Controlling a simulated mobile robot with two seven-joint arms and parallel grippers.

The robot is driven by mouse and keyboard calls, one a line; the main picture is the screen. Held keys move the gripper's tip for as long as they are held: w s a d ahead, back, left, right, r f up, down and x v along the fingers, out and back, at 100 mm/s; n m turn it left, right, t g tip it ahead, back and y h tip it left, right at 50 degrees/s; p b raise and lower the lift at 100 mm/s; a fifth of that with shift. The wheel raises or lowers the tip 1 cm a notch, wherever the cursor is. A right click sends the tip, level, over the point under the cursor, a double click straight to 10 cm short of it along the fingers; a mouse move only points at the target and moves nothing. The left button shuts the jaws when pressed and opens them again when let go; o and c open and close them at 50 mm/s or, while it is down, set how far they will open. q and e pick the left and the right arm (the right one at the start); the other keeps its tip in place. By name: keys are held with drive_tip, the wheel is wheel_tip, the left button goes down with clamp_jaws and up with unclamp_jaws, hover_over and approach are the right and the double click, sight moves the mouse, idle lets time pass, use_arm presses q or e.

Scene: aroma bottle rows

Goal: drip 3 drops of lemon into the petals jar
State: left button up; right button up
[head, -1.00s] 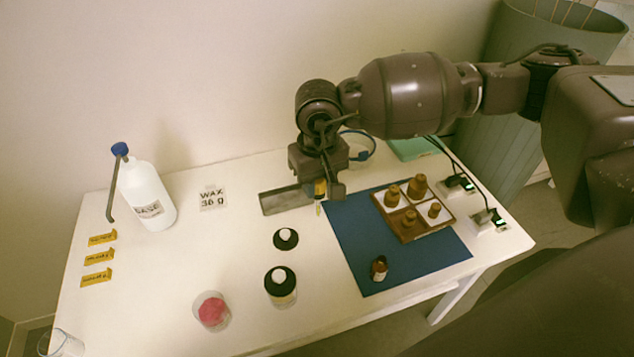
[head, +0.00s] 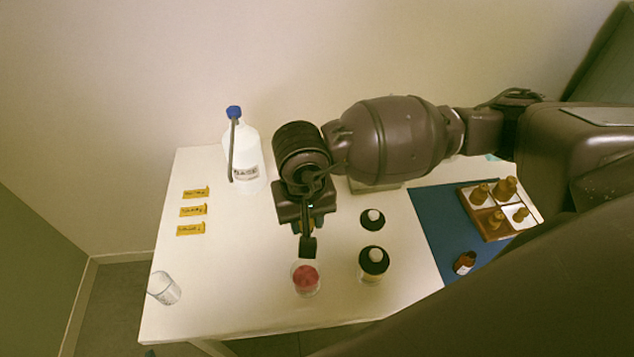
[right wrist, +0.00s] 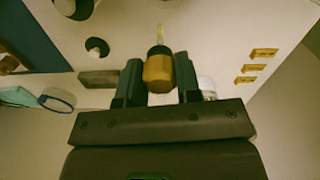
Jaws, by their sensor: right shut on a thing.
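The petals jar (head: 305,279), a small clear jar with pinkish-red contents, stands near the table's front edge in the head view. My right gripper (head: 307,246) is above and just behind it in that view. In the right wrist view this gripper (right wrist: 159,80) is shut on a dropper (right wrist: 158,70) with an orange-brown bulb, a dark collar and a yellowish glass tip. The jar does not show there, and the tip is hidden in the head view. A small open brown bottle (head: 465,263) stands on the blue mat (head: 428,218); its label is unreadable. My left gripper is not in view.
A black-topped jar (head: 373,263) stands right of the petals jar, with a black lid (head: 372,220) behind it. A white bottle (head: 243,160), yellow labels (head: 194,211) and a clear glass (head: 164,289) are leftward. A compartmented tray (head: 497,228) with brown-topped droppers is at right.

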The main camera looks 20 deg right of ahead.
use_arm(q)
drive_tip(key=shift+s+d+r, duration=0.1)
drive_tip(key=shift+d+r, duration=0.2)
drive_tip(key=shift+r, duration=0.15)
use_arm(e)
drive_tip(key=s, duration=0.1)
drive_tip(key=s+a+m, duration=0.1)
drive_tip(key=s+m, duration=0.1)
drive_tip(key=shift+a+r, duration=0.35)
drive_tip(key=shift+a, duration=0.05)
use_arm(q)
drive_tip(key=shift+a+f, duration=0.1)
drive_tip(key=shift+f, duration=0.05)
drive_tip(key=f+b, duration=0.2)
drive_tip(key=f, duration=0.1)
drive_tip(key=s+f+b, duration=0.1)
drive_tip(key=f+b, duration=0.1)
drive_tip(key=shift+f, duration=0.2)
use_arm(e)
wheel_tip(320, 180, down, 4)
drive_tip(key=shift+r, duration=0.1)
drive_tip(key=shift+c, duration=0.3)
drive_tip(key=shift+c, duration=1.2)
